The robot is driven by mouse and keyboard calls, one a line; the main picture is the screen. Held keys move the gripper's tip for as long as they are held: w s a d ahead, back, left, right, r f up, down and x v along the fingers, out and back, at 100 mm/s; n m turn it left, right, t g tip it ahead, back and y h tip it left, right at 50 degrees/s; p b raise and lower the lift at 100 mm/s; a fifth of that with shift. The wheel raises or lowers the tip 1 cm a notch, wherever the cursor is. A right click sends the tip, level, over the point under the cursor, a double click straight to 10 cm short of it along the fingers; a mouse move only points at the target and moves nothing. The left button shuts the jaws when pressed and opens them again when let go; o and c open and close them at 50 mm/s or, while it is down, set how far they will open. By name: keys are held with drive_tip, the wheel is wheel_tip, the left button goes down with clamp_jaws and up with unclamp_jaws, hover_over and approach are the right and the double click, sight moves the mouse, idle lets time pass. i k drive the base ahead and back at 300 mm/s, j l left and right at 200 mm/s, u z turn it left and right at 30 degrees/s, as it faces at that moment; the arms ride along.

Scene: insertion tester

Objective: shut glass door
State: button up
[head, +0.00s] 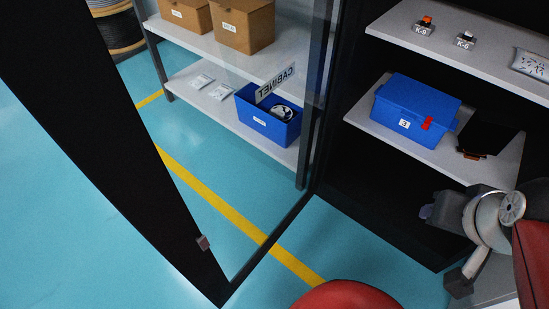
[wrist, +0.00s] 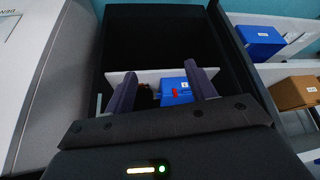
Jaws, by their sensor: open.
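The glass door (head: 130,185) stands wide open in the head view, a black frame around a clear pane. It swings out to the left from the black cabinet (head: 380,225). A small grey-brown piece, perhaps its handle or latch, (head: 203,243) sits low on the frame's free side. My gripper (head: 428,212) is at the right, in front of the cabinet's lower part and well away from that free side. In the wrist view my gripper (wrist: 163,88) is open and empty, its two fingers apart and pointing into the cabinet. The door's hinge side is partly hidden.
Cabinet shelves hold a blue lidded box (head: 415,108) and small labelled parts (head: 424,26). Beyond the glass, a grey rack carries cardboard boxes (head: 245,25) and a blue bin (head: 268,118). Blue floor with a yellow line (head: 205,195) lies open around the door.

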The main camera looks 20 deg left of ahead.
sight(56, 59)
drive_tip(key=k+j+z, duration=0.1)
drive_tip(key=k, duration=0.4)
drive_tip(key=k+j, duration=0.25)
drive_tip(key=k, duration=0.3)
drive_tip(key=k+j+z, duration=0.1)
drive_tip(key=j, duration=0.3)
drive_tip(key=k+j+z, duration=0.1)
drive_tip(key=j, duration=0.3)
drive_tip(key=k+j+z, duration=0.1)
drive_tip(key=j, duration=0.25)
drive_tip(key=i+j, duration=0.1)
drive_tip(key=j, duration=0.45)
drive_tip(key=i+j+z, duration=0.15)
drive_tip(key=j, duration=0.35)
drive_tip(key=k+j, duration=0.35)
drive_tip(key=j, duration=0.15)
drive_tip(key=k+j, duration=0.35)
drive_tip(key=i+j+z, duration=0.05)
drive_tip(key=j, duration=0.05)
